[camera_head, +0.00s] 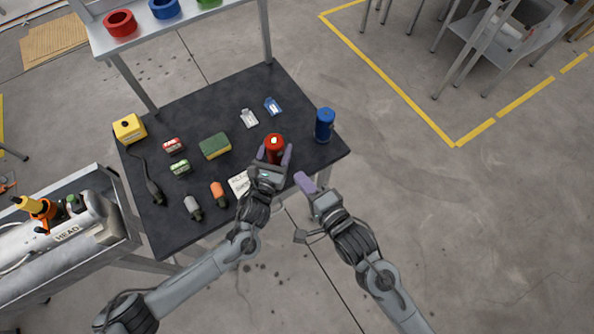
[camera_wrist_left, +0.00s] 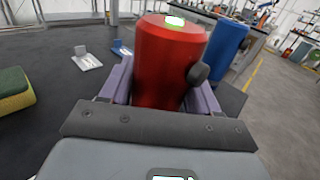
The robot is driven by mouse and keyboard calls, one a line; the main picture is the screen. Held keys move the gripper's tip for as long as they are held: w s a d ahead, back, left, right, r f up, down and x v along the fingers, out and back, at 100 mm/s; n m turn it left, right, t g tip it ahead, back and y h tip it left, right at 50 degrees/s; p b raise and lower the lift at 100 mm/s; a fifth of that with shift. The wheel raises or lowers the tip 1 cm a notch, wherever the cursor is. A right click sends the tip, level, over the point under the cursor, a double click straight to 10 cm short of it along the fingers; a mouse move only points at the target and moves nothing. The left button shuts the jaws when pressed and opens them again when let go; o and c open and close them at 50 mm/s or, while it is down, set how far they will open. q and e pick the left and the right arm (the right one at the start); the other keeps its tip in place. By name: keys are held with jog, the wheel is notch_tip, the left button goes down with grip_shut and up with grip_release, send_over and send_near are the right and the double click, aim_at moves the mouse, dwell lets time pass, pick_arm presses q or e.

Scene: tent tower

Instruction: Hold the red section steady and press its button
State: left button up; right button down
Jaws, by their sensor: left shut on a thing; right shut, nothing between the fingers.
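The red section (camera_head: 274,148) is an upright red cylinder on the dark table, near its front right part. It has a light patch with a green edge on top and a dark round knob (camera_wrist_left: 198,73) on its side in the left wrist view. My left gripper (camera_head: 274,156) is shut on the red section, one purple finger on each side; in the left wrist view the fingers flank the cylinder (camera_wrist_left: 167,65). My right gripper (camera_head: 303,179) is shut and empty, just off the table's front edge, to the right of and below the red section, apart from it.
A blue cylinder (camera_head: 325,125) stands right of the red section. A green-and-yellow sponge (camera_head: 215,146), two small white and blue items (camera_head: 250,118), bulbs (camera_head: 218,192) and a yellow box (camera_head: 129,128) lie on the table (camera_head: 185,108). A shelf with coloured rings (camera_head: 120,23) stands behind.

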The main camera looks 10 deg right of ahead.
pick_arm(q)
jog(key=shift+a+f, duration=0.1)
dwell(0.3)
jog(key=o, duration=1.5)
